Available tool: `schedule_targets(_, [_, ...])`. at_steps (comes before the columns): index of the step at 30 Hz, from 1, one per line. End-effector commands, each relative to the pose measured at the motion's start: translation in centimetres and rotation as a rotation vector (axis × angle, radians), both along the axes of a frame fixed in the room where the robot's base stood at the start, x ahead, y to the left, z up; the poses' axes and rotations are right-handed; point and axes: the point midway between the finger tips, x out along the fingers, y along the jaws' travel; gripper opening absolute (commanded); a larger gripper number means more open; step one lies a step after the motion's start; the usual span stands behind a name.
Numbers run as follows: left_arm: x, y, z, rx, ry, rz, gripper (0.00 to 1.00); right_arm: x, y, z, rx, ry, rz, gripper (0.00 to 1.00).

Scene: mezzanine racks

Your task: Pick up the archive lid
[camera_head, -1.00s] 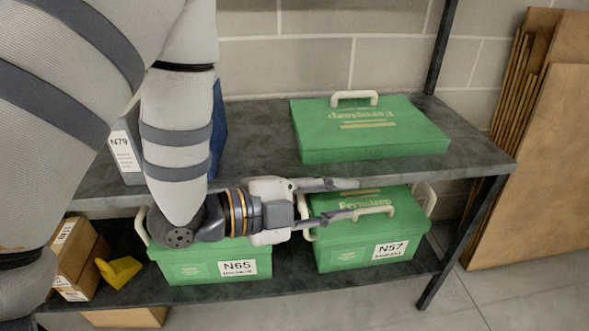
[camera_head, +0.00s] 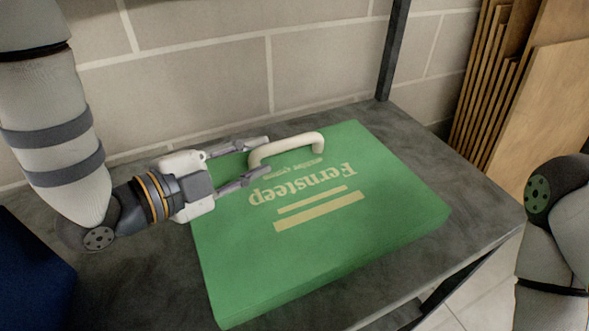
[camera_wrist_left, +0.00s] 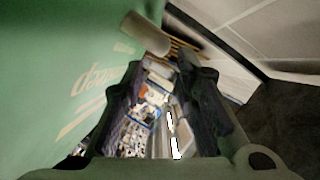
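The archive lid (camera_head: 330,235) is a flat green lid with upside-down "Fernsteep" lettering and a cream arched handle (camera_head: 300,143). It lies on the grey upper shelf. My left gripper (camera_head: 268,156) is open at the left end of the handle, its two fingers on either side of that end in the head view. In the left wrist view the handle (camera_wrist_left: 147,34) shows just past the fingertips (camera_wrist_left: 160,62), so I cannot tell whether it is between them or touching. The fingers hold nothing. My right gripper is out of view; part of my right arm shows at the right edge.
The grey shelf (camera_head: 140,285) has bare surface around the lid. A dark upright post (camera_head: 395,50) stands behind it, before a block wall. A dark blue object (camera_head: 30,275) is at the lower left. Brown boards (camera_head: 560,85) lean at the upper right.

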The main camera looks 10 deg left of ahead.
Motion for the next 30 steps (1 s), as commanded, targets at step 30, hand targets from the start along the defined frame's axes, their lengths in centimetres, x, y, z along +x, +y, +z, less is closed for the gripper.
schedule_targets(30, [7.4, -5.6, -1.7, 0.0, 0.0, 0.001, 0.0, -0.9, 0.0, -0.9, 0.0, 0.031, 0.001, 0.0])
